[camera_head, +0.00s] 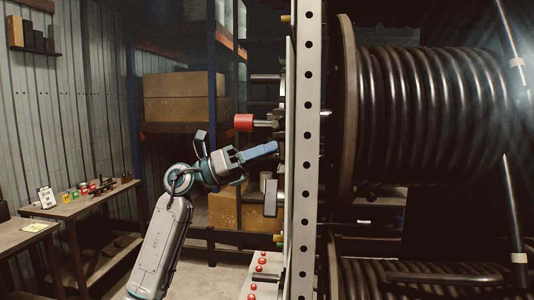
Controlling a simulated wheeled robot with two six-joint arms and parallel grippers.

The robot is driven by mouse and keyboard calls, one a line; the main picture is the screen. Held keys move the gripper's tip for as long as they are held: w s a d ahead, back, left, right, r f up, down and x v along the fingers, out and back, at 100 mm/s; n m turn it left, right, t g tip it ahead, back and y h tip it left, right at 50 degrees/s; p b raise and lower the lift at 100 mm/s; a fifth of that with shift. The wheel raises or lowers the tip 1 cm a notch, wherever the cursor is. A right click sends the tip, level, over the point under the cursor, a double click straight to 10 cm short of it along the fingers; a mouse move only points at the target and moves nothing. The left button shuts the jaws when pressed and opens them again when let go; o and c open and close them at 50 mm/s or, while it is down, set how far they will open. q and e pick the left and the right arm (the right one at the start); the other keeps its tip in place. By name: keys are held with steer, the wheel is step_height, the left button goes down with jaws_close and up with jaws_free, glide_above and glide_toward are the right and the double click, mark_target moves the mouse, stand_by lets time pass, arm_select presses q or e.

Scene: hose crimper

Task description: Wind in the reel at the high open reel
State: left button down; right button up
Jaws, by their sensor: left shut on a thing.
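The high open reel (430,115) stands at the right, wound with thick black hose behind a dark round flange (347,110). A pale upright (305,150) with a row of holes stands at its left side. A red knob (243,122) on a short metal shaft sticks out left of the upright. My left gripper (270,149) reaches in just below the red knob, its blue fingers pointing right at the upright. It is shut on a small part there, mostly hidden by the fingers; I cannot tell its shape. My right gripper is not in view.
A grey handle-like block (270,198) sticks out below my gripper. Another hose reel (420,275) lies under the high one. Red buttons (261,261) line a panel low down. Shelves with boxes (180,97) stand behind; a bench (80,204) is at the left.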

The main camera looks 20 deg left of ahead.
arm_select(q)
steer(key=shift+s+d+r, duration=0.1)
steer(key=shift+s+r, duration=0.05)
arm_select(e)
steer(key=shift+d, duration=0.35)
arm_select(q)
steer(key=shift+r, duration=0.1)
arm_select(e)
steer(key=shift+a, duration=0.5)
arm_select(q)
steer(key=c, duration=1.5)
jaws_free()
steer(key=shift+s, duration=0.1)
steer(key=shift+o, duration=1)
steer(key=shift+s+r, duration=0.15)
steer(key=shift+s, duration=0.1)
steer(key=shift+s+d, duration=0.1)
steer(key=shift+s, duration=0.05)
steer(key=shift+w, duration=0.2)
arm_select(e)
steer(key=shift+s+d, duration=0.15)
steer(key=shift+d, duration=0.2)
